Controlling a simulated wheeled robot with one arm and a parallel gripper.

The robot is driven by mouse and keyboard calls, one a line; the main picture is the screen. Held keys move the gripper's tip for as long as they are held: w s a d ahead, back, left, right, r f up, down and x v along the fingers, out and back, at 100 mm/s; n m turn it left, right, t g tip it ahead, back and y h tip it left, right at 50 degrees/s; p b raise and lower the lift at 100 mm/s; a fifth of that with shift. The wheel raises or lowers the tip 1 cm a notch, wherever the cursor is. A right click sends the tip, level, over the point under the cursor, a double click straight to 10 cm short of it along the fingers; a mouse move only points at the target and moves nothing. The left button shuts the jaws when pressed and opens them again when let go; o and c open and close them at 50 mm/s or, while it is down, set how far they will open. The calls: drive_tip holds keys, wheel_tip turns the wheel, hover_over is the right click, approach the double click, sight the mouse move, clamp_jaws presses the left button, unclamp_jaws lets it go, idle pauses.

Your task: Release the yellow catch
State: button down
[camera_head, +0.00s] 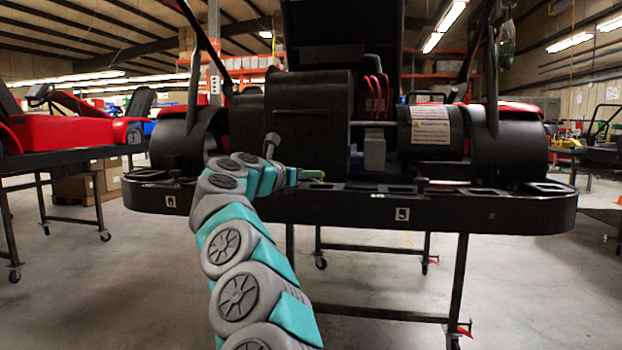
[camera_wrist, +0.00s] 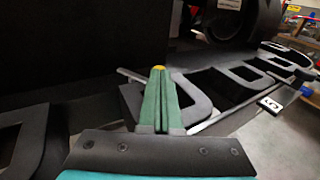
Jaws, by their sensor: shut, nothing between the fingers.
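The kart's black rear bumper (camera_head: 470,210) runs across the head view. My gripper (camera_head: 311,174) reaches over its top from the left, in front of the black engine housing. In the wrist view my gripper (camera_wrist: 158,78) is shut, its two green fingers side by side with nothing between them. A small yellow piece, which looks like the yellow catch (camera_wrist: 159,68), shows just past the fingertips. Most of it is hidden behind the fingers, and I cannot tell whether they touch it. In the head view it is too small to make out clearly.
A thin metal rod (camera_wrist: 130,75) and black frames with openings (camera_wrist: 205,97) lie around the fingertips. The black engine housing (camera_head: 310,112) stands close behind. Another red kart (camera_head: 60,130) sits on a stand at the left. The floor in front is clear.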

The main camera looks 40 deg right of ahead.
sight(329, 186)
drive_tip(key=shift+s+d+f+t+b, duration=0.15)
drive_tip(key=shift+t+b, duration=0.15)
drive_tip(key=shift+b, duration=0.2)
drive_tip(key=shift+s+d+n+t+y+b, duration=0.2)
drive_tip(key=shift+n+t+b, duration=0.25)
drive_tip(key=shift+t+b, duration=0.15)
drive_tip(key=shift+s+d+n+t+y+b, duration=0.15)
drive_tip(key=shift+d+n+t+y+b, duration=0.05)
drive_tip(key=shift+n+t+b, duration=0.3)
drive_tip(key=shift+s+d+n+t+y+b, duration=0.3)
drive_tip(key=shift+d+n+t+y+b, duration=0.15)
drive_tip(key=shift+n+t, duration=0.45)
drive_tip(key=shift+s+d+n+t+y, duration=0.1)
drive_tip(key=shift+d+n+t+y, duration=0.25)
drive_tip(key=shift+t, duration=0.35)
drive_tip(key=shift+s+d, duration=0.1)
drive_tip(key=shift+d, duration=0.6)
drive_tip(key=shift+s, duration=0.1)
